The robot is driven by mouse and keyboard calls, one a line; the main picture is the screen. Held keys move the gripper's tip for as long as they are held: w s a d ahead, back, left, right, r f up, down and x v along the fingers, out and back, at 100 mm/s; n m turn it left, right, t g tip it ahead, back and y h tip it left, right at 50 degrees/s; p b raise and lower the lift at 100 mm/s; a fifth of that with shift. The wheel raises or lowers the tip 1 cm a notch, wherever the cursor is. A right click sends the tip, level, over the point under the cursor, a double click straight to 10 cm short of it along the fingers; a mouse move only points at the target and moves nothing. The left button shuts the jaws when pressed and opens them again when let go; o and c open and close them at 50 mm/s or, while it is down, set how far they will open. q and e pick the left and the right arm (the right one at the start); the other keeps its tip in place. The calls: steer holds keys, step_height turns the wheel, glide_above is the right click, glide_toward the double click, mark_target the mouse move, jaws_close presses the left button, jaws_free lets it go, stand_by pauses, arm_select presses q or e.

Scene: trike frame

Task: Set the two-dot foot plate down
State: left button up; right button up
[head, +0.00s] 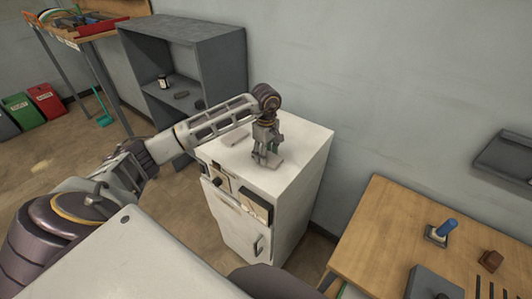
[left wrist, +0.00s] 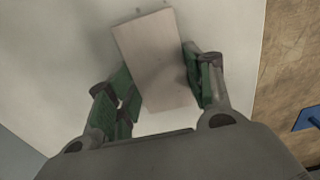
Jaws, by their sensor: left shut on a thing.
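My left gripper (head: 267,153) is over the top of the white cabinet (head: 300,150), pointing down. It is shut on a pale flat plate (head: 273,161), which sits at or just above the cabinet top; I cannot tell if it touches. In the left wrist view the plate (left wrist: 157,62) lies tilted between the green finger pads of the gripper (left wrist: 163,92). No clear dot marks can be read on it. My right gripper is not in view.
A grey shelf unit (head: 215,55) stands behind and left of the cabinet. A wooden table (head: 385,215) at the right holds a blue-handled item (head: 441,231) and a brown block (head: 491,260). The cabinet's right top is clear.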

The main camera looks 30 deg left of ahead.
arm_select(q)
steer(key=shift+f, duration=0.1)
steer(key=o, duration=1.3)
steer(key=shift+r, duration=0.25)
steer(key=shift+r+b, duration=1)
steer(key=shift+r, duration=4.9)
steer(key=shift+s, duration=0.1)
